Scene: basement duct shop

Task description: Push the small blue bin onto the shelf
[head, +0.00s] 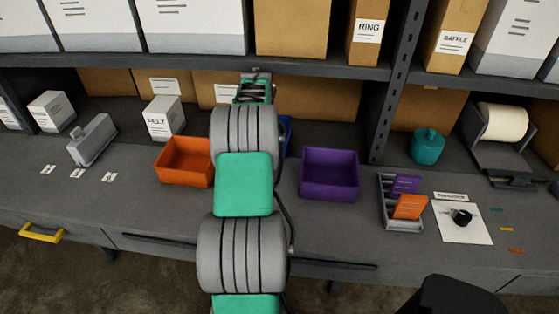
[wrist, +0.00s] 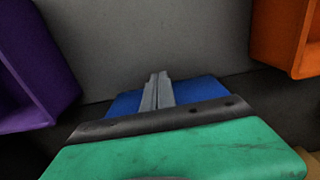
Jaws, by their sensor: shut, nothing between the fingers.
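The small blue bin (head: 285,136) sits on the workbench between the orange and purple bins. In the head view my arm hides most of it, and only a strip of its right side shows. In the wrist view a blue part of it (wrist: 207,91) shows behind my gripper's fingers and palm edge. My gripper (wrist: 156,82) is shut and empty, and its fingers overlap the blue bin in that view. I cannot tell whether they touch it. The shelf (head: 325,66) is a dark grey board above the bench, carrying boxes.
An orange bin (head: 184,162) stands left of my arm and a purple bin (head: 330,174) right of it. Cardboard boxes (head: 318,98) line the back. A grey divided tray (head: 400,220) lies farther right.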

